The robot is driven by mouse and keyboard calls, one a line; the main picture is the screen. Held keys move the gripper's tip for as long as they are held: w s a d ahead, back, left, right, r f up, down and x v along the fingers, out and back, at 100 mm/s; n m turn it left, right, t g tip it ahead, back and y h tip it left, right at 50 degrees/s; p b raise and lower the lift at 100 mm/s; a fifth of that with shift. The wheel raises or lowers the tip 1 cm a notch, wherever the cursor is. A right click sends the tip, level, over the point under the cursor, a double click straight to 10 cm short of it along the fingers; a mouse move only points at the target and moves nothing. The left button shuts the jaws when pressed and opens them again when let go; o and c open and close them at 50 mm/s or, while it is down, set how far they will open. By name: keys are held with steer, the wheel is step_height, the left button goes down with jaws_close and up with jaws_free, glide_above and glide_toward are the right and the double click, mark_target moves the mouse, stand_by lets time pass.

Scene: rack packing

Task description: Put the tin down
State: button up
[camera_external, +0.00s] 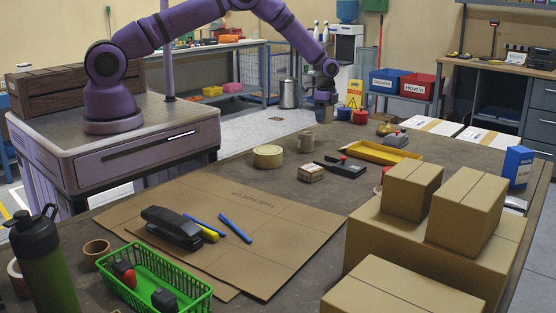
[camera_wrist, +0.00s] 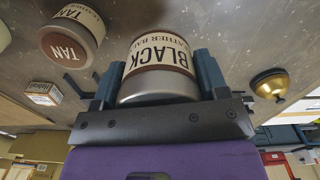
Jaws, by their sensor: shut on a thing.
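My gripper (camera_external: 325,102) is at the far part of the brown worktable, pointing down. In the wrist view its two dark fingers (camera_wrist: 164,80) are closed on the sides of a tin (camera_wrist: 160,50) with a cream label reading "BLACK". The grey end of the tin faces the camera. In the external view the tin is small and mostly hidden by the fingers; I cannot tell whether it touches the tabletop. A second tin, labelled "TAN" (camera_wrist: 68,48), stands apart on the table; it also shows in the external view (camera_external: 306,142).
A brass bell-like thing (camera_wrist: 268,82) stands near the held tin. The table (camera_external: 240,168) also holds a tape roll (camera_external: 268,156), a small box (camera_external: 311,173), a yellow tray (camera_external: 381,152) and cardboard boxes (camera_external: 430,240). Bare tabletop lies around the tins.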

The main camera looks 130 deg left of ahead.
mark_target(324, 142)
steer(key=shift+f, duration=4)
steer(key=o, duration=1)
steer(key=shift+f, duration=0.1)
steer(key=shift+c, duration=0.2)
step_height(324, 142, up, 12)
steer(key=shift+r, duration=0.1)
